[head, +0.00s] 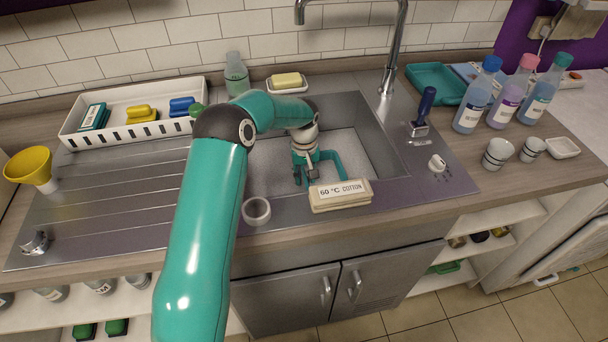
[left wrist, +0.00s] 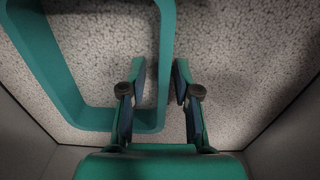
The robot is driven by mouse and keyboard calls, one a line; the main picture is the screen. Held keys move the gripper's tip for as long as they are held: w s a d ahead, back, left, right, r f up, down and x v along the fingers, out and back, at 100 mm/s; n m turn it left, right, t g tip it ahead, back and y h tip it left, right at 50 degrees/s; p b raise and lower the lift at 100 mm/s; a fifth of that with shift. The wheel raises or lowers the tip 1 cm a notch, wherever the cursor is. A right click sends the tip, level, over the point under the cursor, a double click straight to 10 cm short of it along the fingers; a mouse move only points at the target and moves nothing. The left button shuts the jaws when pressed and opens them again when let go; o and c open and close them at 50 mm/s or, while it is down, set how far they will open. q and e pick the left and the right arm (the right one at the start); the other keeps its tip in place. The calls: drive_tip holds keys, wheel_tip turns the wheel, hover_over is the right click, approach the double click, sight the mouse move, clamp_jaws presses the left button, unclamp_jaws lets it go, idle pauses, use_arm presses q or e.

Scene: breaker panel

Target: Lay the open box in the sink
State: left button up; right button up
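The teal open box (head: 333,157) is down in the sink (head: 378,150), partly hidden behind my left gripper (head: 306,176). In the left wrist view the box (left wrist: 40,62) shows as a teal rim with rounded corners, with speckled grey surface inside and around it. It looks to rest on the sink bottom. My left gripper (left wrist: 160,75) points down into the sink, its fingers apart on either side of the box's right-hand wall. Gaps show between the fingertips and that wall. My right gripper is in neither view.
A labelled cream block (head: 340,195) and a white ring-shaped cup (head: 256,211) stand at the sink's front edge. The faucet (head: 396,50) rises behind. A brush (head: 423,110) is on the right; a white tray (head: 128,130) is on the left.

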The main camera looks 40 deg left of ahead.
use_arm(q)
wheel_tip(320, 180, up, 12)
drive_tip(key=shift+b, duration=0.4)
drive_tip(key=shift+s, duration=0.1)
idle(0.3)
